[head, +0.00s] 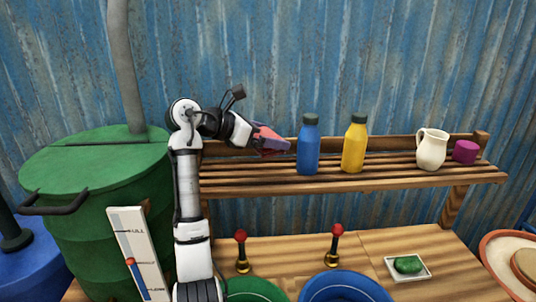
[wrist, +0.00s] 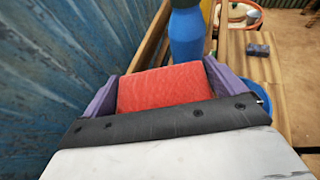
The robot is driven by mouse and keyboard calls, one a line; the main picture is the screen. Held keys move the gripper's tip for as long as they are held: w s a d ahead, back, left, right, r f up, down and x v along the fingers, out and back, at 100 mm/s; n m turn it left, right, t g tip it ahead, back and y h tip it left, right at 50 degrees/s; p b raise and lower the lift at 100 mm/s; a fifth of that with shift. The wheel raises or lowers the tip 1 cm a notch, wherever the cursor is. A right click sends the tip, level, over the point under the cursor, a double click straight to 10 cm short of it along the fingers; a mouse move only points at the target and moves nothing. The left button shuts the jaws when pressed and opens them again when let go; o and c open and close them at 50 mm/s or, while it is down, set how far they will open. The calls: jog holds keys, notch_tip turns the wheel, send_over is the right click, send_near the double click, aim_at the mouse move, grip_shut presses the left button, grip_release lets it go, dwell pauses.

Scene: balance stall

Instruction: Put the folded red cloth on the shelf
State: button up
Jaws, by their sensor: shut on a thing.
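My gripper (head: 273,145) is shut on the folded red cloth (head: 266,133), at the left end of the slatted wooden shelf (head: 390,178). In the wrist view, the red cloth (wrist: 160,88) fills the space between the two purple fingers. The cloth appears at or just above the shelf's back rail; I cannot tell whether it touches the slats. The blue bottle (head: 308,148) stands on the shelf just right of my gripper, and it also shows straight ahead in the wrist view (wrist: 187,36).
A yellow bottle (head: 354,146), a cream jug (head: 431,150) and a purple block (head: 465,151) stand farther right on the shelf. A bare stretch lies between the yellow bottle and the jug. A green barrel (head: 100,190) is at left. Red-knobbed levers (head: 335,245) rise below the shelf.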

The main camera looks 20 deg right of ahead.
aim_at(265, 171)
jog(key=shift+f+p, duration=0.55)
jog(key=shift+f, duration=2.65)
jog(key=shift+f, duration=0.15)
jog(key=o, duration=0.7)
jog(key=shift+a+r, duration=0.25)
jog(key=v, duration=1.1)
jog(key=shift+a+r, duration=0.1)
jog(key=shift+a, duration=0.1)
